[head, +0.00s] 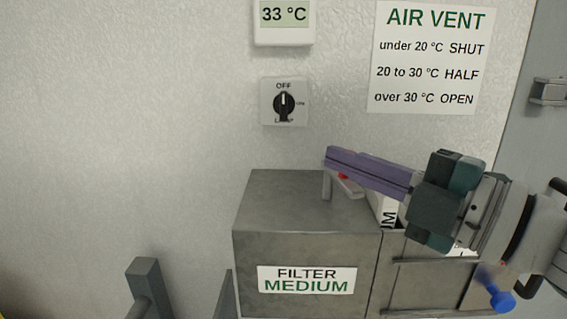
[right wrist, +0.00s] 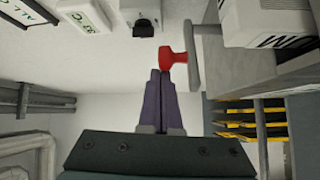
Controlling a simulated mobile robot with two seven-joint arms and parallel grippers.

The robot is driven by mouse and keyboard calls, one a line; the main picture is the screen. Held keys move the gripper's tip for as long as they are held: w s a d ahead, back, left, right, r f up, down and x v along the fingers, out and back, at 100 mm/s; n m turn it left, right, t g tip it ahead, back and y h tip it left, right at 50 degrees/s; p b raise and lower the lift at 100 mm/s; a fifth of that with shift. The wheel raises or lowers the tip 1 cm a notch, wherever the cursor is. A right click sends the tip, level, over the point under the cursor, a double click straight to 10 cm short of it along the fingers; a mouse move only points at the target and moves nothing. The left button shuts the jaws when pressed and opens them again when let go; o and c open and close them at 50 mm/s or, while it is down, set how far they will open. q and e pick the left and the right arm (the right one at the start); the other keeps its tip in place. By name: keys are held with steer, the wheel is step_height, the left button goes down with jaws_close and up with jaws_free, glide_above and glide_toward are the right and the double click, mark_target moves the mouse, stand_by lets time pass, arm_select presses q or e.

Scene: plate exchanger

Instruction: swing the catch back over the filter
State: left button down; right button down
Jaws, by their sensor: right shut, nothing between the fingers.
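The filter (head: 384,208) is a pale block with dark lettering, partly hidden behind my right gripper, at the top right of the grey housing. It also shows in the right wrist view (right wrist: 268,22). The catch is a grey bar (right wrist: 193,58) with a red knob (right wrist: 172,58); in the head view the red part (head: 343,176) peeks out below my fingers. My right gripper (head: 328,156) is shut and empty, its purple fingers above the housing. In the right wrist view the fingertips (right wrist: 160,72) are right beside the knob; I cannot tell if they touch. My left gripper is out of view.
The grey housing (head: 300,215) carries a FILTER MEDIUM label (head: 307,280). A rotary switch (head: 284,102), a 33 °C display (head: 284,14) and an AIR VENT sign (head: 430,58) are on the wall behind. A blue knob (head: 501,299) is at lower right. Grey posts (head: 143,278) stand at lower left.

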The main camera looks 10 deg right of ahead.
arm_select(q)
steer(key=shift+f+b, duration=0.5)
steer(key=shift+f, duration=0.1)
arm_select(e)
steer(key=shift+d+f+n+g+y, duration=0.1)
steer(key=shift+d+n+g+y, duration=0.3)
steer(key=shift+n+y, duration=0.15)
